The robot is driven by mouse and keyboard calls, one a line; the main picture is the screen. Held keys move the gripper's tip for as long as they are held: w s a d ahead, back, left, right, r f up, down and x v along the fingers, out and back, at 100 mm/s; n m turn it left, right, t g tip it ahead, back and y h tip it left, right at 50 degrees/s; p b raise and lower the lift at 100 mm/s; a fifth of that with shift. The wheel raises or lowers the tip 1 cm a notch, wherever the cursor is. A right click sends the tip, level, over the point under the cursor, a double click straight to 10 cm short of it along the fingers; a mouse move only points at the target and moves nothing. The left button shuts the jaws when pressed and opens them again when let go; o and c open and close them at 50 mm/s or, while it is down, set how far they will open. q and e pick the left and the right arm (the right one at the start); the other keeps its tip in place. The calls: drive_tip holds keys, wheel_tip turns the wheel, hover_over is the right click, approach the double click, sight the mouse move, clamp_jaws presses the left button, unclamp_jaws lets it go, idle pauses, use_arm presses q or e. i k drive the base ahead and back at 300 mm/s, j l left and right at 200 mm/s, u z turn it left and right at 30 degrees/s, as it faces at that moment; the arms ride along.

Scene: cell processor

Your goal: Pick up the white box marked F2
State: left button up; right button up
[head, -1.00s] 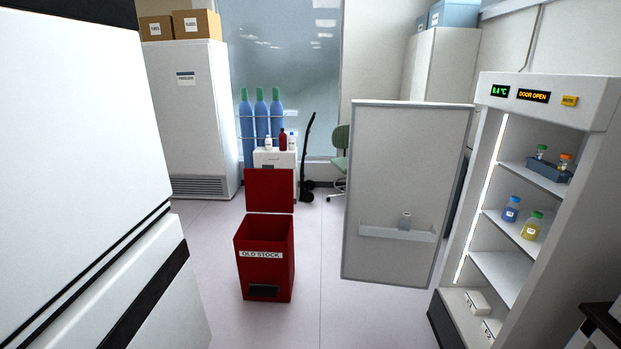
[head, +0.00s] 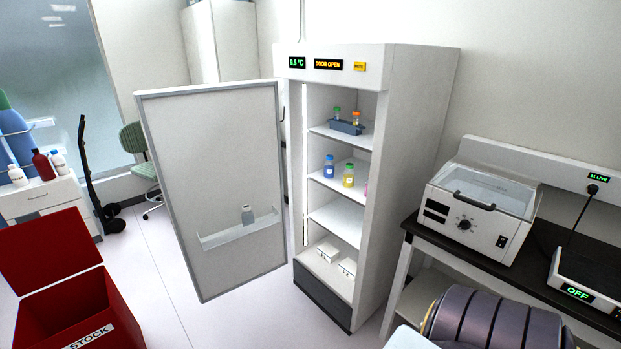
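Two small white boxes sit on the bottom shelf of the open fridge (head: 425,130): a left one (head: 328,253) and a right one (head: 347,267) nearer its front edge. Each has a small dark mark, too small to read, so I cannot tell which is F2. Neither of my grippers is in view.
Bottles stand on the upper shelves. A dark-topped bench (head: 520,270) with a centrifuge (head: 475,215) stands right. A red OLD STOCK bin (head: 75,305) is lower left.

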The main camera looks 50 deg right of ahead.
sight(347, 267)
drive_tip(key=i+j+z, duration=0.1)
drive_tip(key=z, duration=0.35)
drive_tip(key=i+j+z, duration=0.2)
drive_tip(key=z, duration=0.2)
drive_tip(key=j+z, duration=0.25)
drive_tip(key=z, duration=0.15)
drive_tip(key=j+z, duration=0.3)
drive_tip(key=z, duration=0.15)
drive_tip(key=j+z, duration=0.25)
drive_tip(key=z, duration=0.15)
